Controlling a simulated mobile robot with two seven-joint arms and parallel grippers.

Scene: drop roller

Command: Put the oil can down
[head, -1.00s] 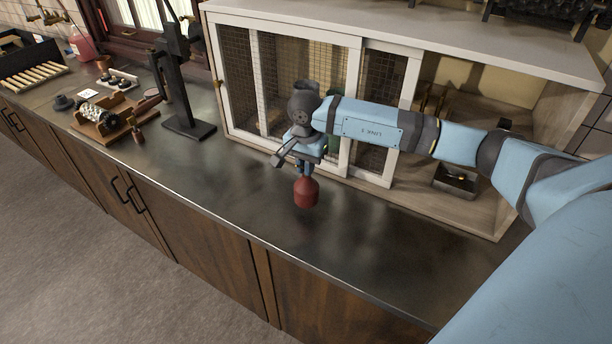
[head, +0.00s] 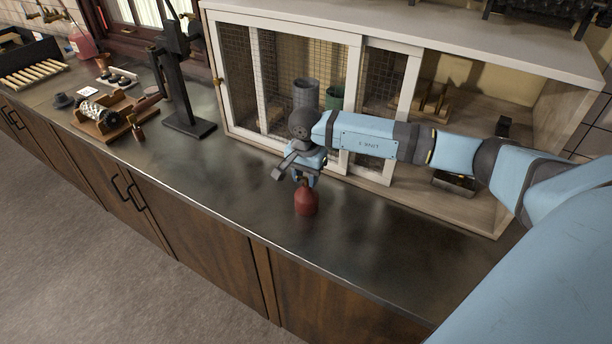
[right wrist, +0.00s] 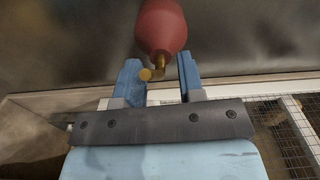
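The red oil can (head: 306,202) is upright at the counter (head: 235,195), below my right gripper (head: 305,178). Its base appears to rest on the counter top. In the right wrist view the oil can's red body (right wrist: 160,25) lies just beyond the fingertips. Its brass spout and knob (right wrist: 146,74) lie between the two blue fingers of my right gripper (right wrist: 159,64). The fingers stand apart, with a gap beside the brass parts, so the gripper looks open around them. My left gripper is not in view.
A cabinet with white-framed mesh doors (head: 355,100) stands close behind the oil can. A black press stand (head: 188,122) and a wooden board with a roller mechanism (head: 102,118) are to the left. The counter in front and right of the can is clear.

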